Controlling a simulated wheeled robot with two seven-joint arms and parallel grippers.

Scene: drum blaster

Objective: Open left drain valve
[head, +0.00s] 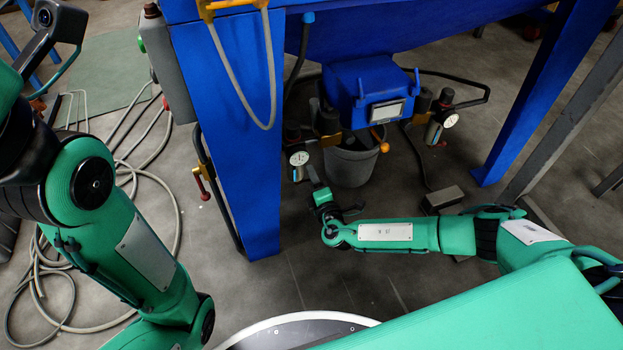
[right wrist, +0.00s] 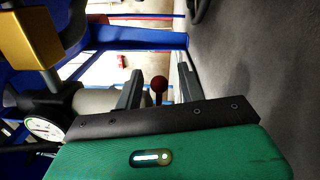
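Under the blue machine, a left pressure gauge with its valve fittings (head: 298,158) hangs beside a grey bucket (head: 353,162). The gauge also shows at the left edge of the right wrist view (right wrist: 42,130). My right gripper (head: 316,180) is just below these fittings. In the right wrist view its two dark fingers (right wrist: 158,88) stand apart. A dark red ball knob (right wrist: 159,84) on a short stem shows between them, with gaps on both sides. I cannot tell whether it is the drain valve's handle.
A blue machine leg (head: 230,150) stands left of the fittings, with a red-handled part (head: 203,190) at its side. A second gauge (head: 450,120) is on the right. An orange ball handle (head: 384,147) sits between. Hoses (head: 150,165) lie on the left floor.

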